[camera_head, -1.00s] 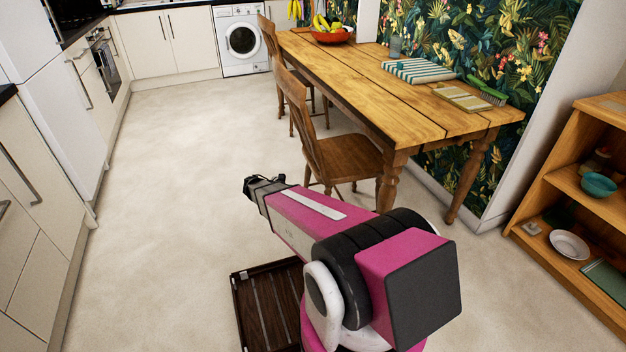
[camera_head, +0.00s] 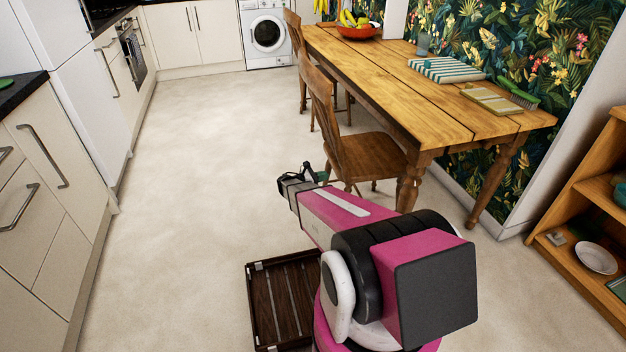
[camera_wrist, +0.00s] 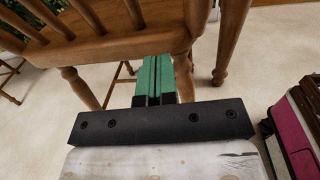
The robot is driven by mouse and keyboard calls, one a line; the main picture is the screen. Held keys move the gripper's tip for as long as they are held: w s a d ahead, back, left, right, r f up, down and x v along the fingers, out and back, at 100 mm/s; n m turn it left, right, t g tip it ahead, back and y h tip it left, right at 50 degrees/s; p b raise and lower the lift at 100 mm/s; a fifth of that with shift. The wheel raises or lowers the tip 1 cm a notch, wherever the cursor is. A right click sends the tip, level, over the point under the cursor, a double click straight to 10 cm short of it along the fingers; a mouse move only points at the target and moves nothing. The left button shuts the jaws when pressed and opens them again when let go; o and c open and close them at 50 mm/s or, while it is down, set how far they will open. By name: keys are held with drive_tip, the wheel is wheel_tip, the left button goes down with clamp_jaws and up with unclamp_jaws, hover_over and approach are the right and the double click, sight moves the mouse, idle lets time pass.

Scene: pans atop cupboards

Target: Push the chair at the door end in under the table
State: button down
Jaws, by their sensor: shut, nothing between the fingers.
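The nearer wooden chair (camera_head: 372,155) stands at the left long side of the wooden table (camera_head: 430,75), near its front end, with its seat partly under the tabletop. Its back faces the open floor. A second wooden chair (camera_head: 298,55) stands farther along the same side. My gripper (camera_head: 322,177) is low, just left of the nearer chair. In the wrist view its green fingers (camera_wrist: 156,78) are shut together and empty, pointing at the chair's seat edge (camera_wrist: 110,48). I cannot tell whether they touch it. The arm hides part of the chair's lower legs.
A dark slatted wooden tray (camera_head: 283,300) sits beside my arm. Cupboards (camera_head: 45,160) line the left and a washing machine (camera_head: 267,35) stands at the back. A wooden shelf unit (camera_head: 590,220) is at the right. The floor (camera_head: 190,180) between cupboards and table is clear.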

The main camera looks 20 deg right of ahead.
sight(366, 166)
drive_tip(key=shift+w+d, duration=0.2)
drive_tip(key=shift+d, duration=2)
drive_tip(key=d, duration=0.5)
drive_tip(key=w+d, duration=0.1)
drive_tip(key=d, duration=1.1)
drive_tip(key=shift+w, duration=0.2)
